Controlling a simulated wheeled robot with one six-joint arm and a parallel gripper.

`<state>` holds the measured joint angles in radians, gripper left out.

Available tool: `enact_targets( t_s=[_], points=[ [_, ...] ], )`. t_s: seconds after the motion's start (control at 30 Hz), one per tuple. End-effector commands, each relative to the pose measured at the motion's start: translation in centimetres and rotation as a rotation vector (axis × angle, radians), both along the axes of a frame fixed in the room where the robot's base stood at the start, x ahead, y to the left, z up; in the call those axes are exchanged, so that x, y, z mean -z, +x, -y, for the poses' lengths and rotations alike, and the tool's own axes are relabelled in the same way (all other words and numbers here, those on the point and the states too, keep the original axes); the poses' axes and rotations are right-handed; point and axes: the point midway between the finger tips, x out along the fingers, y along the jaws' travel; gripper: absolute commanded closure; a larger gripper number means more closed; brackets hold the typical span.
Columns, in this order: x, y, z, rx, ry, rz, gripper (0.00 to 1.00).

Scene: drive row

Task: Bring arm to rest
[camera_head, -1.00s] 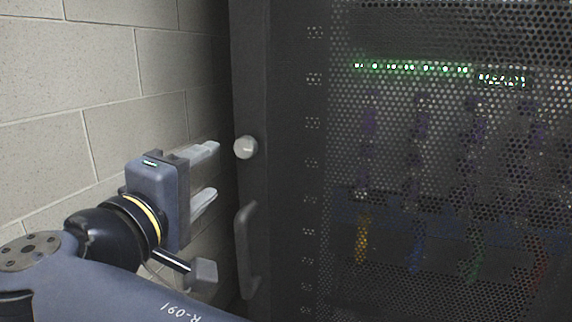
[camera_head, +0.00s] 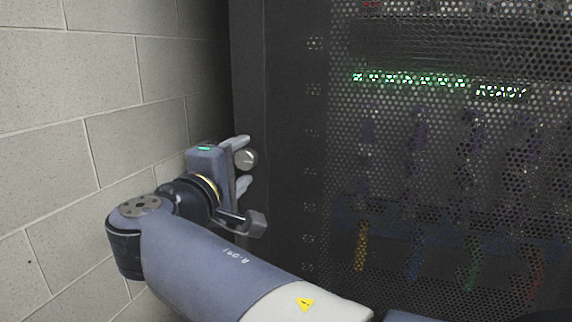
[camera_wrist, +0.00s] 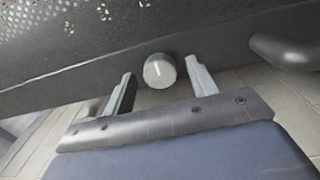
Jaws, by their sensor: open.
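My gripper (camera_head: 241,163) is at the left edge of the rack door in the head view, its two pale fingers spread apart. A round grey knob (camera_head: 246,159) on the door frame shows by the fingertips. In the wrist view the knob (camera_wrist: 159,71), with a white line on its face, sits between the two open fingers (camera_wrist: 160,85), with a gap on each side. I cannot tell how deep the fingers reach around it. My arm stretches from the lower right to the gripper.
A block wall (camera_head: 70,110) stands close on the left. A dark door handle (camera_wrist: 285,50) lies right of the knob in the wrist view.

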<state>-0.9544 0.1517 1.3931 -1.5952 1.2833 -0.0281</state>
Motion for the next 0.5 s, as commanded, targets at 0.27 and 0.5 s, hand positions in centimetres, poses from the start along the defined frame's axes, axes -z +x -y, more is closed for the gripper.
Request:
enact_targets(
  t_s=[0.27,0.5],
  points=[
    [-0.46,-0.01,0.01,0.0,-0.183,-0.065,0.44],
    [-0.47,-0.02,0.03,0.001,-0.332,-0.116,0.44]
  ],
)
